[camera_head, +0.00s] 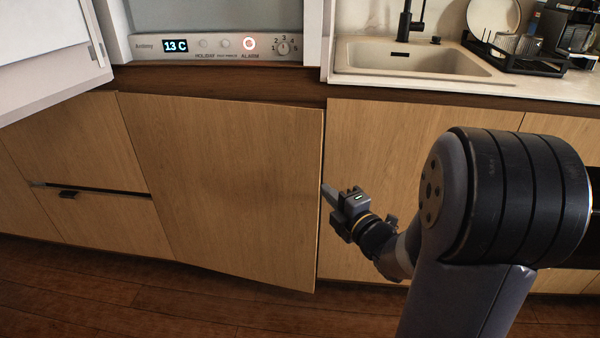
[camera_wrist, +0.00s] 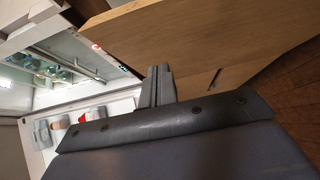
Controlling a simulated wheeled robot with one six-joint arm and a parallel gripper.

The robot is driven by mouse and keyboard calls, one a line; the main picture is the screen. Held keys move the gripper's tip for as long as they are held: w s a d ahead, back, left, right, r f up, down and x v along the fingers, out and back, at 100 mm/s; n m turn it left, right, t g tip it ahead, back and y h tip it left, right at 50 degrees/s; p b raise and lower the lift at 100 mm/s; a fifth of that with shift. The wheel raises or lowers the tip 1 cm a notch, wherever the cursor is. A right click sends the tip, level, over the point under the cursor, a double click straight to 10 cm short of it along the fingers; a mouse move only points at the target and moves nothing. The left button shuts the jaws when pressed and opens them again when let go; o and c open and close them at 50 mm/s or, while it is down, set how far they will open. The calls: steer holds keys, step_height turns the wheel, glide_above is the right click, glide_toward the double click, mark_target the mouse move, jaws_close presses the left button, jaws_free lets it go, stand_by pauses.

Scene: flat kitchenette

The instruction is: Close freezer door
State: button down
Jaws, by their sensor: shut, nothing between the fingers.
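The freezer door (camera_head: 225,185) is the large wooden panel below the control strip in the head view. It stands ajar, its right edge swung out from the cabinet front. My gripper (camera_head: 327,190) is at that free right edge, about mid-height, with its fingers together and empty. In the wrist view the wooden panel (camera_wrist: 210,40) fills the upper right, and my shut fingers (camera_wrist: 158,75) point at its near edge. I cannot tell whether they touch it.
A control strip (camera_head: 215,45) with a lit red alarm light is above the door. An open white door (camera_head: 50,50) hangs at upper left. A sink (camera_head: 410,60) and dish rack (camera_head: 515,50) are on the right counter. The wrist view shows a lit interior with several items (camera_wrist: 60,125).

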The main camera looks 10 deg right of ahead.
steer(key=b, duration=0.1)
glide_toward(302, 156)
steer(key=w+a, duration=0.2)
steer(key=a, duration=0.2)
steer(key=w, duration=0.1)
steer(key=w+d, duration=0.1)
steer(key=shift+w+d+b, duration=0.3)
steer(key=shift+w+d, duration=0.05)
steer(key=shift+w+d+r, duration=0.1)
steer(key=shift+w+d, duration=0.1)
steer(key=shift+w, duration=0.15)
